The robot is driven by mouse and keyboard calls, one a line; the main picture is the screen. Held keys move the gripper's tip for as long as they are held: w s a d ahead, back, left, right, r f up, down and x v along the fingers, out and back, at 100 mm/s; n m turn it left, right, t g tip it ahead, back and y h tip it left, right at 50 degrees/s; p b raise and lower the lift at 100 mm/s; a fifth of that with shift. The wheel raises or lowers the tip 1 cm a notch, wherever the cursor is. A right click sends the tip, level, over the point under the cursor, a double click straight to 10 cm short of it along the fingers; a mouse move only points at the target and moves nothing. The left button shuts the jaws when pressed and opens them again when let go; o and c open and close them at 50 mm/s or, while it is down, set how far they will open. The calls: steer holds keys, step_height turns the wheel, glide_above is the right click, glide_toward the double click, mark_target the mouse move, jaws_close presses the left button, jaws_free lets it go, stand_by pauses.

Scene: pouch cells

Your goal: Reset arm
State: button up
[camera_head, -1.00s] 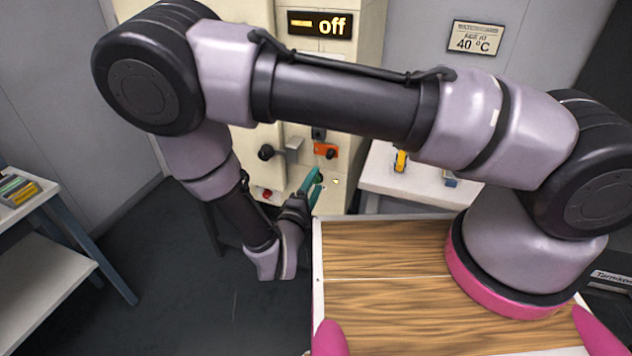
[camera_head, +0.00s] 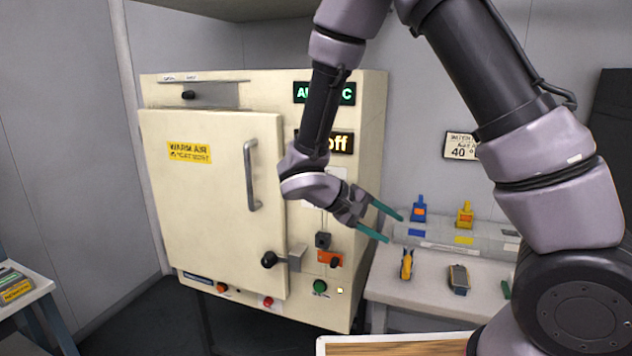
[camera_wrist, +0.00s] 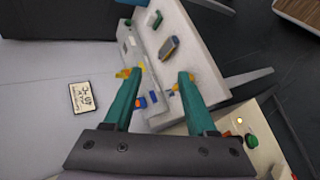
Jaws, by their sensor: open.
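My gripper (camera_head: 387,228) is open, with its two green fingers apart and nothing between them. In the head view it is raised in front of the right side of the cream oven cabinet (camera_head: 335,255), pointing right toward the white side table (camera_head: 432,297). In the wrist view the fingers (camera_wrist: 155,88) point toward that table (camera_wrist: 200,50), which lies some way beyond them. My arm bends down from the top of the head view and hides part of the cabinet's panel.
The cabinet door (camera_head: 205,210) is closed. A yellow tool (camera_head: 406,264) and a dark device (camera_head: 459,279) lie on the side table; blue (camera_head: 419,210) and yellow (camera_head: 465,215) items stand behind. A wall sign (camera_head: 461,146) hangs above. A white shelf (camera_head: 20,300) stands left.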

steer(key=s+d+r+m+t+y, duration=0.1)
steer(key=s+d+r+m+y, duration=0.1)
steer(key=r, duration=0.6)
steer(key=s+d+r+m+t+y, duration=0.2)
steer(key=s+d+r+m+y, duration=0.1)
steer(key=r+y, duration=0.3)
steer(key=s+d+r+m+t+y, duration=0.1)
steer(key=s+d+r+m+y, duration=0.2)
steer(key=r, duration=0.8)
steer(key=shift+s+d+t+y, duration=0.25)
steer(key=shift+d+t+y, duration=0.05)
steer(key=shift+d+y, duration=0.45)
